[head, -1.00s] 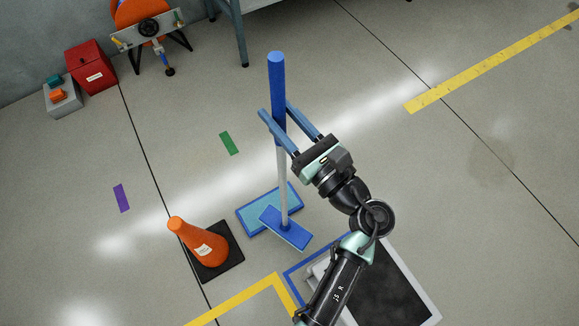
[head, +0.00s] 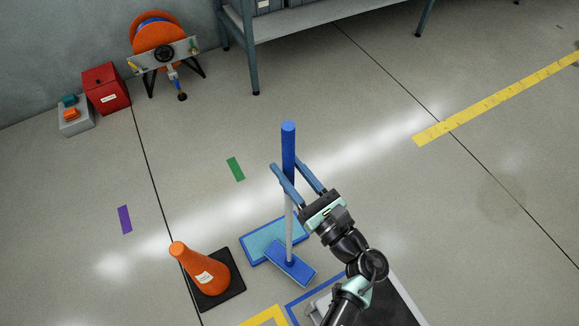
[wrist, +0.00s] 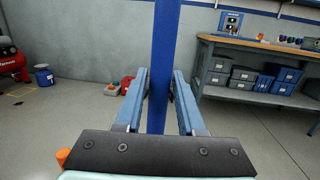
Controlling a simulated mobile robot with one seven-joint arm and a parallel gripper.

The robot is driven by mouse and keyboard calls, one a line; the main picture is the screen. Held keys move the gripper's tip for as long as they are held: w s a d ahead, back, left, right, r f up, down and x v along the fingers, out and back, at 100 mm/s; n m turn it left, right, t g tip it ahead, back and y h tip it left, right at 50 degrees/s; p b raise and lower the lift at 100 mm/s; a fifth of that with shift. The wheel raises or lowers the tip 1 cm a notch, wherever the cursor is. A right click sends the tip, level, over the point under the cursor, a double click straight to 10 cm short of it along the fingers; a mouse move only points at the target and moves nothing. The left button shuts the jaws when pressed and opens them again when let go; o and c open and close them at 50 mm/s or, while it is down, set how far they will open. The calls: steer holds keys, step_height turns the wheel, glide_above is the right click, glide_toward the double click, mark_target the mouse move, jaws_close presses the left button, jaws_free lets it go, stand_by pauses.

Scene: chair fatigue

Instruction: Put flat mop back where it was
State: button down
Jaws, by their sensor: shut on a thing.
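The flat mop has a blue upper handle (head: 288,143), a pale lower pole and a flat blue head (head: 290,264). It stands about upright. My gripper (head: 286,163) is shut on the blue handle, below its top, with a finger on each side. The handle also shows between the fingers (wrist: 160,92) in the wrist view. A teal mat with a blue border (head: 259,243) lies on the floor. In the head view the mop head partly overlaps its near edge; I cannot tell whether the head touches mat or floor.
An orange cone (head: 203,269) on a black base stands left of the mop. Floor tapes are purple (head: 125,219), green (head: 235,169) and yellow (head: 500,99). A red box (head: 106,88) and an orange reel (head: 158,38) stand by the wall. Floor to the right is clear.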

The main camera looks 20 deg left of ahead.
steer(key=shift+f+b, duration=0.25)
steer(key=shift+b, duration=0.1)
steer(key=c, duration=0.5)
jaws_free()
steer(key=shift+r+p, duration=0.5)
steer(key=shift+p, duration=0.2)
steer(key=b+v, duration=0.2)
steer(key=v, duration=1)
steer(key=shift+f, duration=0.2)
steer(key=shift+d, duration=0.1)
